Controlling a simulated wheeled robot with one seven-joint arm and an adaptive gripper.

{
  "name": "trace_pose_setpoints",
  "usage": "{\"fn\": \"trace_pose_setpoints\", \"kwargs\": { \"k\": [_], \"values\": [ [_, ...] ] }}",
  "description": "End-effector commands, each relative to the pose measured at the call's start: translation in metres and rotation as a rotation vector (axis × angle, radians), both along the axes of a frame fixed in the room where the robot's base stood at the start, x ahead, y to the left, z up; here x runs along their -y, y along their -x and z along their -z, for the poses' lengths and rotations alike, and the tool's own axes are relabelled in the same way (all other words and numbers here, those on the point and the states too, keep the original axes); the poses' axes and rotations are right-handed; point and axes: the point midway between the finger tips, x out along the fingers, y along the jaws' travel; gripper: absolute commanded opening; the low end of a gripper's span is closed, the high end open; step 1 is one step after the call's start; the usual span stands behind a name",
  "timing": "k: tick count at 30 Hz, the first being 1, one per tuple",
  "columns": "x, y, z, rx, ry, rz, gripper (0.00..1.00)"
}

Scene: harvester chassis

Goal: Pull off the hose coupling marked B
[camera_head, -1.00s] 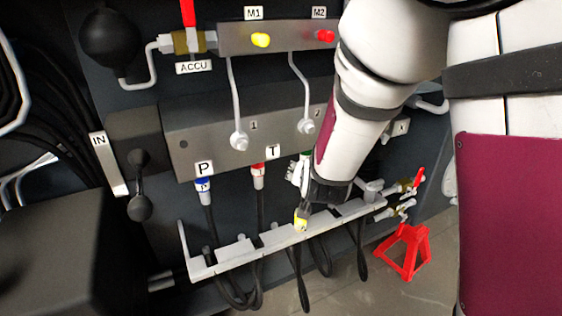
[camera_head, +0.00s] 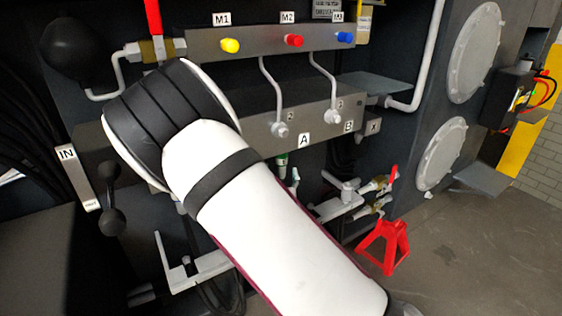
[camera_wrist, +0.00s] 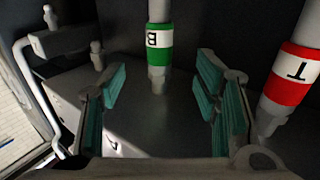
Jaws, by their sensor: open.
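The hose coupling marked B (camera_wrist: 159,48) is a grey cylinder with a green and white band, seen in the wrist view at the top centre. Its letter appears upside down. My gripper (camera_wrist: 162,85) is open, with teal-padded fingers to the left and right of the coupling's lower end. Dark space shows between coupling and pads, with no contact visible; I cannot tell the depth between them.
A red-banded coupling marked T (camera_wrist: 290,78) stands close to the right finger. In the head view, a grey block (camera_head: 255,128) carries the label A. A pale rail (camera_head: 205,266) lies below, partly behind my arm. A red stand (camera_head: 385,245) is on the floor at right.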

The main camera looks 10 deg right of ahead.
Motion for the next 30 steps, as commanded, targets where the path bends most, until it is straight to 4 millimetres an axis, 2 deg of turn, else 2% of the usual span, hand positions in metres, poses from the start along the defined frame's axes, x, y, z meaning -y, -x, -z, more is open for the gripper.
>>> {"fn": "trace_pose_setpoints", "kwargs": {
  "k": [9,15,21,30],
  "values": [
    [0.017,-0.056,0.001,0.001,0.001,0.001,0.56],
    [0.024,-0.085,0.001,0.000,0.001,0.000,0.56],
    [0.028,-0.099,0.001,-0.001,0.000,0.001,0.56],
    [0.029,-0.102,0.000,-0.002,-0.001,0.001,0.56]
  ]
}}
